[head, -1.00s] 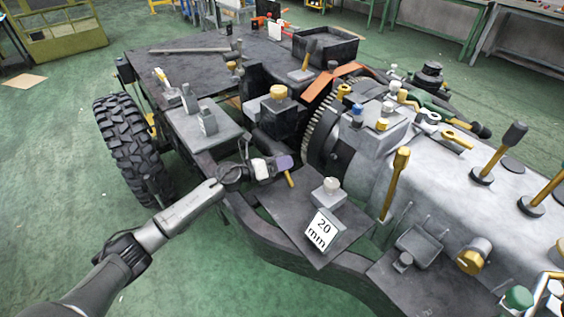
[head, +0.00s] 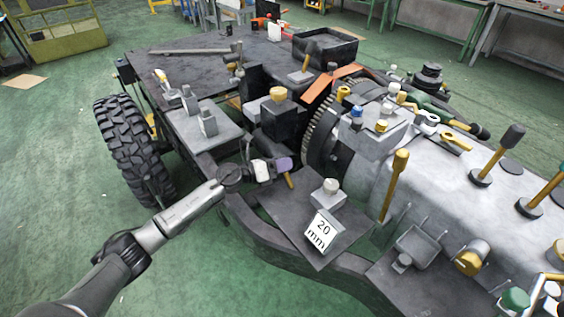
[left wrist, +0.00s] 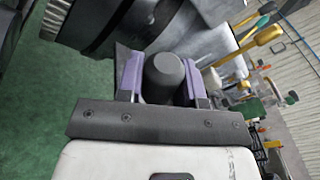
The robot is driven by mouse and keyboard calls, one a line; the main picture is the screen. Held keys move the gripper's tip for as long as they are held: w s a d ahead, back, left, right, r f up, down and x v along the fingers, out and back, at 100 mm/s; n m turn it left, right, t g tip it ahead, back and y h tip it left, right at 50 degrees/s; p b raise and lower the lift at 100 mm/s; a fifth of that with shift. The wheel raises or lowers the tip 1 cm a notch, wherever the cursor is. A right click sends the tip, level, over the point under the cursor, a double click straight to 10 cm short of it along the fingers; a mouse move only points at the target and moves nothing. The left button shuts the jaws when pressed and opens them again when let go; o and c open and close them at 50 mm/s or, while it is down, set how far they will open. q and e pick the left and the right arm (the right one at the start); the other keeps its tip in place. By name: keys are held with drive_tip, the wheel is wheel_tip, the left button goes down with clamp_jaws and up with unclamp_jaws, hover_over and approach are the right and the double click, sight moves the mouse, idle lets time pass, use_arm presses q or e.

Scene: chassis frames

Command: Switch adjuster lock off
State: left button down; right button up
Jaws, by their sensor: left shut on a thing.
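My left gripper (head: 284,164), with purple fingers, is over the side of the chassis frame, near the 20 mm plate. In the left wrist view its fingers (left wrist: 163,80) are shut on a dark grey rounded knob (left wrist: 165,72). In the head view a short brownish-yellow rod (head: 288,181) shows just below the fingers; the fingers hide its upper end. I cannot tell which control is the adjuster lock, as no label for it shows. My right gripper is not in view.
A plate with a white "20 mm" label (head: 320,231) and a pale knob (head: 331,186) lies close to the right of the gripper. A tall yellow lever (head: 395,185) stands farther right. A black block with a yellow cap (head: 279,94) is behind. Green floor is free at left.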

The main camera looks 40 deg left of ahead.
use_arm(q)
drive_tip(key=d+m+p, duration=0.1)
drive_tip(key=m+p, duration=0.1)
drive_tip(key=p, duration=0.1)
drive_tip(key=d+r+m+y+p, duration=0.1)
drive_tip(key=d+m+p, duration=0.1)
drive_tip(key=p, duration=0.1)
drive_tip(key=s+d+r+m+g+p, duration=0.1)
drive_tip(key=m+p, duration=0.1)
drive_tip(key=p, duration=0.1)
drive_tip(key=shift+d+r, duration=0.15)
drive_tip(key=shift+d, duration=0.05)
drive_tip(key=shift+s+d+f+m+y+p, duration=0.1)
drive_tip(key=shift+d+f+m+y+p, duration=0.2)
drive_tip(key=shift+p, duration=0.45)
drive_tip(key=shift+s+d+r+m+y+p, duration=0.1)
drive_tip(key=shift+d+m+p, duration=0.2)
drive_tip(key=shift+m+p, duration=0.3)
drive_tip(key=shift+f, duration=0.1)
drive_tip(key=c, duration=0.8)
unclamp_jaws()
